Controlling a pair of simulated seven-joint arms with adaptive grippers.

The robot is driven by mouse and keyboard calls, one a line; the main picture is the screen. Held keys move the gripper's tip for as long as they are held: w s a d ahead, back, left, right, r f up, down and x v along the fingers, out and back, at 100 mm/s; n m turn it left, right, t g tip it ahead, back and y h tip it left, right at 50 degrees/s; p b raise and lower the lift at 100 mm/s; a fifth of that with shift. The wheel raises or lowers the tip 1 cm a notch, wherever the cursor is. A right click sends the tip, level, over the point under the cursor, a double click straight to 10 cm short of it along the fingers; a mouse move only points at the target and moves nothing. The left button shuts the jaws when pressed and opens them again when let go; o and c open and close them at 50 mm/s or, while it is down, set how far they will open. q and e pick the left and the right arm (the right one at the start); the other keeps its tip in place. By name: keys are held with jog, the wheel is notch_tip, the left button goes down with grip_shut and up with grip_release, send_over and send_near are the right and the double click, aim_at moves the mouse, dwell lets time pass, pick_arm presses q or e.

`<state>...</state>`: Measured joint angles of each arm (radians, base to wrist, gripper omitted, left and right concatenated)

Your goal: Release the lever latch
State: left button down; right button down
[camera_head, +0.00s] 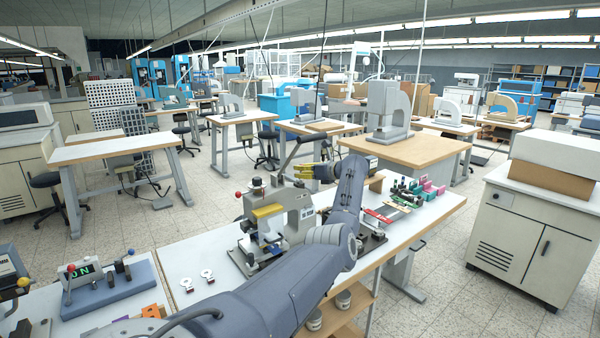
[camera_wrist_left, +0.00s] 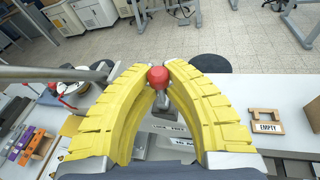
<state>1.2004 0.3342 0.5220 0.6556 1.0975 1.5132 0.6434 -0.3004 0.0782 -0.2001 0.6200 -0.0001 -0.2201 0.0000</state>
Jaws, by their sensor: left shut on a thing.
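In the left wrist view the gripper (camera_wrist_left: 160,72) is shut on a red ball knob (camera_wrist_left: 158,78), which sits between the fingertips on a short grey stem. Whether this knob belongs to the latch cannot be told for certain. My right gripper is not in view.
A grey rod (camera_wrist_left: 55,74) runs close to the left finger. A wooden frame marked EMPTY (camera_wrist_left: 266,122) lies on the bench. A blue-based fixture (camera_head: 105,285) is at the lower left.

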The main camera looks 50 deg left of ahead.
pick_arm(q)
jog(key=shift+w+d+f, duration=0.15)
jog(key=shift+d+f, duration=0.05)
jog(key=c, duration=1.7)
grip_release()
jog(key=shift+w+d, duration=0.1)
jog(key=shift+r, duration=0.1)
jog(key=v, duration=1.1)
jog(key=shift+d+r, duration=0.1)
jog(key=shift+d, duration=0.25)
